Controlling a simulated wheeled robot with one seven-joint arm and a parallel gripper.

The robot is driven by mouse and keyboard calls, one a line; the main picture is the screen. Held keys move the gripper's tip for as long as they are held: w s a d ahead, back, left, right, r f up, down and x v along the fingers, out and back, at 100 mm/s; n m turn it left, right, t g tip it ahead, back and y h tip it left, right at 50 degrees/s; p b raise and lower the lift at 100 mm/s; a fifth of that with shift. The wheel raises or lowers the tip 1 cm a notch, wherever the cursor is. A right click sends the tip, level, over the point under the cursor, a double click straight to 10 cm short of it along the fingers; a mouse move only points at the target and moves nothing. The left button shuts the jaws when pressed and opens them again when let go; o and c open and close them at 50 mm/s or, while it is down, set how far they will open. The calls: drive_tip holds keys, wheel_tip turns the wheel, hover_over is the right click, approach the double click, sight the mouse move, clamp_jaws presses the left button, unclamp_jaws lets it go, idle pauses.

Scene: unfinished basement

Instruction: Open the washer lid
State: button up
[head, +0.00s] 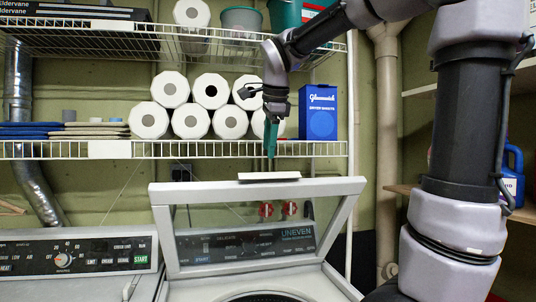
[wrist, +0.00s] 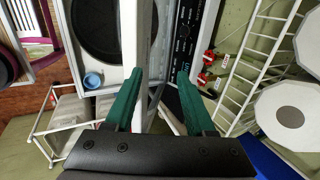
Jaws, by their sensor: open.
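The washer lid (head: 345,187) is a pale frame with a see-through window. It stands raised and steeply tilted in front of the washer's control panel (head: 250,245). A flat light tab (head: 270,176) sits on its top edge. My gripper (head: 270,150) points down just above that edge, with green fingers apart and nothing clearly held. In the wrist view the lid (wrist: 143,45) shows as a narrow strip lying between the two open fingers (wrist: 155,88). Contact with the lid cannot be told. The dark drum opening (wrist: 95,25) is uncovered, and only its rim shows in the head view.
A wire shelf (head: 250,149) with paper rolls (head: 211,91) and a blue box (head: 318,112) is behind my gripper. Another machine with a control panel (head: 75,258) stands at the left. A blue cup (wrist: 93,80) is near the washer's front corner.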

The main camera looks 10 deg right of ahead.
drive_tip(key=v, duration=0.7)
drive_tip(key=shift+r, duration=0.25)
drive_tip(key=shift+s, duration=0.1)
drive_tip(key=s+d+f+n+t+y, duration=0.1)
drive_tip(key=s+d+f+n, duration=0.2)
drive_tip(key=s+f+n, duration=0.3)
drive_tip(key=s+d+f+n+t+y, duration=0.1)
drive_tip(key=s+d+f+n, duration=0.1)
drive_tip(key=s+f+n, duration=0.5)
wheel_tip(320, 180, down, 4)
drive_tip(key=shift+d+f+n, duration=0.15)
drive_tip(key=shift+d+n, duration=0.25)
